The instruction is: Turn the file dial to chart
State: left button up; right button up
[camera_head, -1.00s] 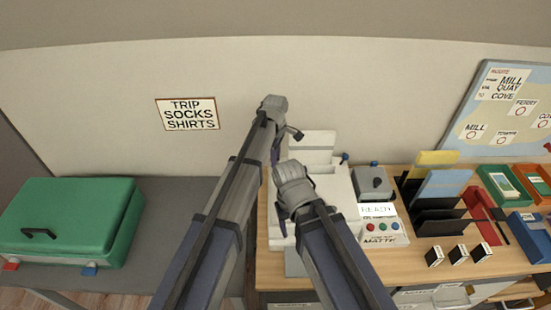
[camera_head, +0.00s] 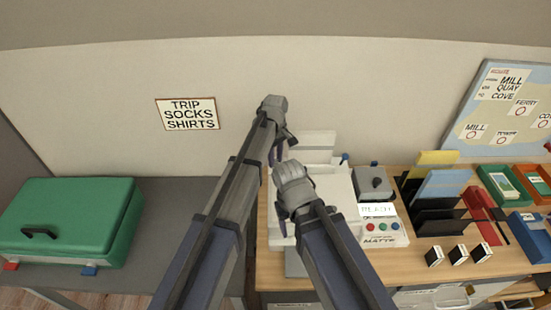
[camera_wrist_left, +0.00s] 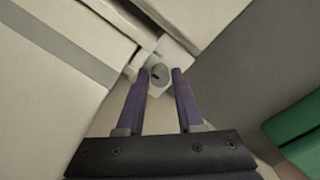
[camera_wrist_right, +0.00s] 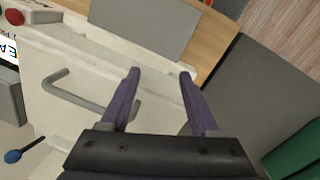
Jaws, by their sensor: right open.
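The file dial (camera_wrist_left: 158,76) is a small round grey knob with a dark mark, on a pale block against the printer's side. In the left wrist view it sits between the purple fingertips of my left gripper (camera_wrist_left: 160,72), which look closed in on both its sides. In the head view my left gripper (camera_head: 281,150) is beside the printer's far left part, and the dial is hidden there. My right gripper (camera_wrist_right: 160,73) is open and empty over the white printer (camera_head: 335,190); its hand also shows in the head view. I cannot read the dial's setting.
A grey handle (camera_wrist_right: 75,88) lies below my right fingers. The printer's small display (camera_head: 378,209) and coloured buttons stand to the right, beside a grey box (camera_head: 372,183) and a black file rack (camera_head: 437,222). A green case (camera_head: 70,222) is on the grey table at left.

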pick_arm(q)
jog(key=o, duration=0.3)
